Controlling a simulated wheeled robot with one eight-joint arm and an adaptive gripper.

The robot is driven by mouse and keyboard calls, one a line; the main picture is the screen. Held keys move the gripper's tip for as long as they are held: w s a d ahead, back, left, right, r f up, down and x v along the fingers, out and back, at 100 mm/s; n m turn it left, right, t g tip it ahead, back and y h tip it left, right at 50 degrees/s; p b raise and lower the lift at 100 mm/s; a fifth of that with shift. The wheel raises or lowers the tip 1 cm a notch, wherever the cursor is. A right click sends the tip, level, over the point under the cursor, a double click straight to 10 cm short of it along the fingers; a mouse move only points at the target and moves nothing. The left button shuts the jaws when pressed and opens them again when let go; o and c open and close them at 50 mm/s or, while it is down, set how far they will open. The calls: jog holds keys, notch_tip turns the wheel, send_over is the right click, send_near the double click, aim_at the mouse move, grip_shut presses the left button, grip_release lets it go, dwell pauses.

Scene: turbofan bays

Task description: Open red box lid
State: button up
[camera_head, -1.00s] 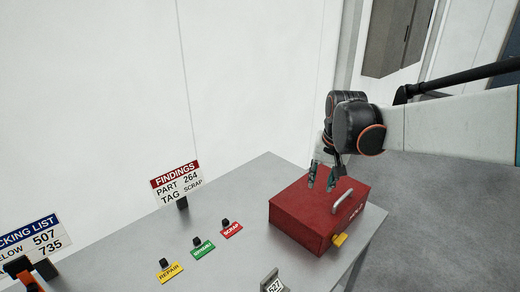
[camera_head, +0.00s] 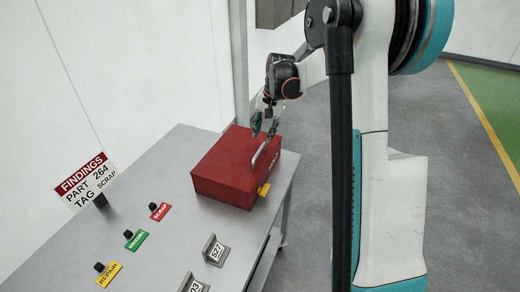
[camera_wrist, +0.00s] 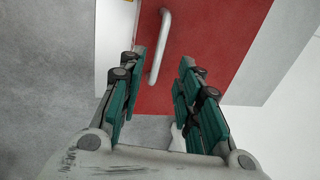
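The red box (camera_head: 222,172) sits on the right end of the grey table with its lid shut. A pale bar handle (camera_head: 265,152) stands on the lid, and a yellow latch or tag (camera_head: 264,190) is on its front side. My gripper (camera_head: 265,126) is above the back part of the box, fingers pointing down. In the wrist view my gripper (camera_wrist: 155,95) has its fingers apart with nothing between the tips. The handle (camera_wrist: 160,47) shows beyond and between the fingers, over the red lid (camera_wrist: 207,45). I cannot tell if any finger touches it.
Red, green and yellow labelled tags (camera_head: 134,240) lie on the grey table (camera_head: 160,190) left of the box. Numbered metal stands (camera_head: 215,250) are in front. A findings sign (camera_head: 85,180) stands at the left. Grey floor is open to the right.

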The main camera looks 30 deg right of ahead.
aim_at(259, 151)
jog(key=f, duration=0.2)
jog(key=f+b, duration=0.1)
jog(key=f, duration=0.2)
jog(key=w+a+f, duration=0.1)
jog(key=f, duration=0.2)
jog(key=shift+w, duration=0.1)
jog(key=shift+r, duration=0.1)
grip_shut()
